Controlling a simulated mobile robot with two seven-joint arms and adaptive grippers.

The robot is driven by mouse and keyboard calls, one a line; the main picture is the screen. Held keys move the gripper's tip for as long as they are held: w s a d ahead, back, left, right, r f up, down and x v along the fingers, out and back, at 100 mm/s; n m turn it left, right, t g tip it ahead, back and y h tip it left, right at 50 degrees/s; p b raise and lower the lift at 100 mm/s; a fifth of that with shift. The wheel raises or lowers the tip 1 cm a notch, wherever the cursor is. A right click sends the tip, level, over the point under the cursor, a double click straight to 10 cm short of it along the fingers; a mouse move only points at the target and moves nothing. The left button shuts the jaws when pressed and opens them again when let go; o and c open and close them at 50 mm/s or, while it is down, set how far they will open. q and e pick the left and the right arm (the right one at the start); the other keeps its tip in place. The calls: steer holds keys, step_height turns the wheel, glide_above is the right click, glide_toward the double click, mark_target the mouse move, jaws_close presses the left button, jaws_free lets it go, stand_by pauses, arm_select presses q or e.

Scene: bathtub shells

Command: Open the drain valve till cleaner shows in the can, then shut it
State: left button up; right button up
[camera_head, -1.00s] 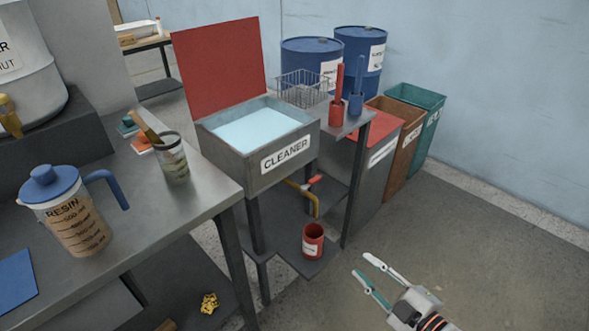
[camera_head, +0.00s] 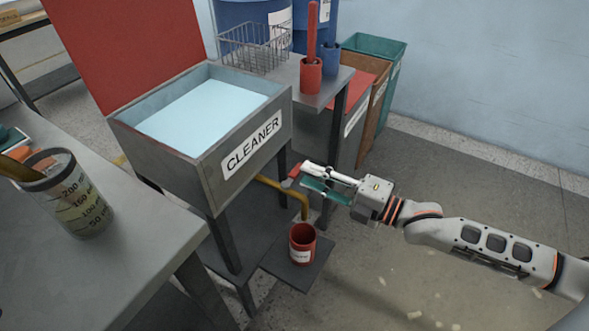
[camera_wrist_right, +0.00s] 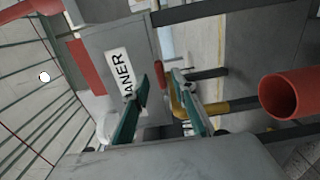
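The grey cleaner tank (camera_head: 195,165), labelled CLEANER, stands open with pale blue liquid inside. A yellow drain pipe (camera_head: 286,193) leaves its underside and bends down above the red can (camera_head: 302,246). The can stands upright on a low shelf; its visible inside looks dark red, with no liquid seen. The red valve handle (camera_head: 293,174) is just left of my right gripper (camera_head: 305,176), which is open and empty. In the right wrist view the handle (camera_wrist_right: 158,74) shows between the spread fingers, seemingly beyond their tips; contact cannot be told. My left gripper is out of view.
A raised red lid (camera_head: 125,45) stands behind the tank. A side shelf holds a wire basket (camera_head: 255,48) and red and blue holders (camera_head: 311,75). A measuring cup (camera_head: 75,195) stands on the left bench.

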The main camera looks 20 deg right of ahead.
mark_target(301, 172)
steer(key=shift+b+x, duration=0.3)
steer(key=shift+x, duration=1.85)
jaws_close()
